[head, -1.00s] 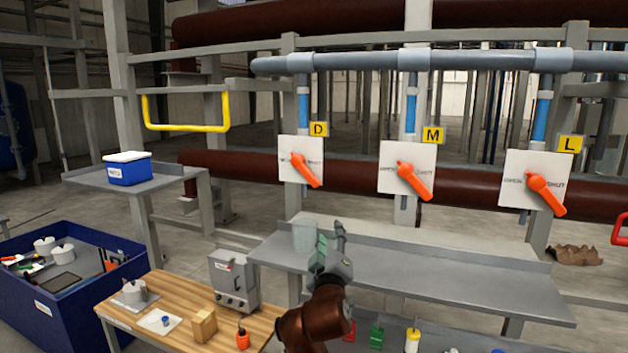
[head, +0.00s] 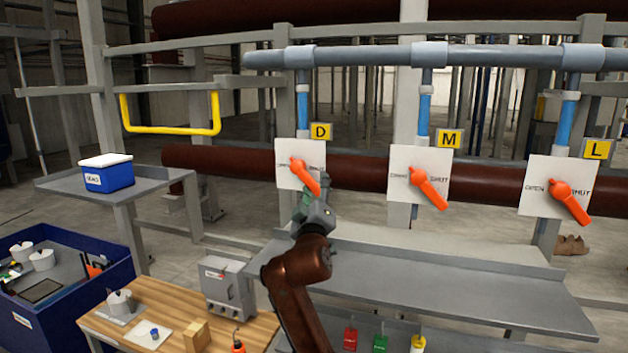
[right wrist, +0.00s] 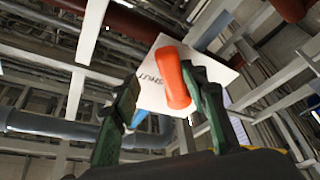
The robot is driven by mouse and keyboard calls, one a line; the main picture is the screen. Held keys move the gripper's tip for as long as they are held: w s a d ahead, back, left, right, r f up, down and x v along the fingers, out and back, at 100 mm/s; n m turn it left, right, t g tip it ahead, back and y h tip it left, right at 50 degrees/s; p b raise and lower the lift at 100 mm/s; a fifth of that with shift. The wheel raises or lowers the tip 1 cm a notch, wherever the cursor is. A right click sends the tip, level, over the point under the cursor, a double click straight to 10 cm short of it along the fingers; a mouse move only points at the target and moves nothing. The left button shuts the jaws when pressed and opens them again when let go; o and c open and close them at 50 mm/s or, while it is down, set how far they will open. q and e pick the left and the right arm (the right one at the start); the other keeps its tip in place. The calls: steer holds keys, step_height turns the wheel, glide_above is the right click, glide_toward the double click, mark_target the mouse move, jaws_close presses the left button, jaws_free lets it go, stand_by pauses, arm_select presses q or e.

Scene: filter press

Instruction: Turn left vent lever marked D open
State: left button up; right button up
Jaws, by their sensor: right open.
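The D vent lever (head: 304,174) is orange and sits on a white plate (head: 285,183) under a yellow D tag (head: 321,132). Its handle points down and right, on the SHUT side. My right gripper (head: 317,196) is open just below the handle's lower end and hides part of the plate's bottom edge. In the right wrist view the orange handle (right wrist: 172,78) shows between the two green fingers, close to the right one; I cannot tell whether they touch. My left gripper is not in view.
Similar orange levers M (head: 428,188) and L (head: 568,201) stand to the right, both angled down and right. A grey shelf (head: 450,285) runs below the levers. A yellow rail (head: 172,131) and a blue-and-white box (head: 107,174) are at the left.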

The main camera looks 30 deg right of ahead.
mark_target(312, 188)
steer(key=w, duration=0.2)
steer(key=w+d, duration=0.1)
steer(key=shift+w+f, duration=0.25)
steer(key=shift+f, duration=0.1)
steer(key=shift+s+r, duration=0.25)
steer(key=shift+s, duration=0.3)
steer(key=shift+a, duration=0.1)
steer(key=shift+c, duration=0.7)
steer(key=shift+w+f, duration=0.2)
steer(key=shift+w, duration=0.15)
steer(key=c, duration=0.5)
steer(key=shift+s, duration=0.15)
steer(key=shift+c, duration=1.4)
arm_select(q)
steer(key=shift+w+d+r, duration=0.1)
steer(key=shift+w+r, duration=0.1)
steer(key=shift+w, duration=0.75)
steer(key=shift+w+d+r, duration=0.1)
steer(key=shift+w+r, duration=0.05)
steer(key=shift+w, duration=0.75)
arm_select(e)
jaws_close()
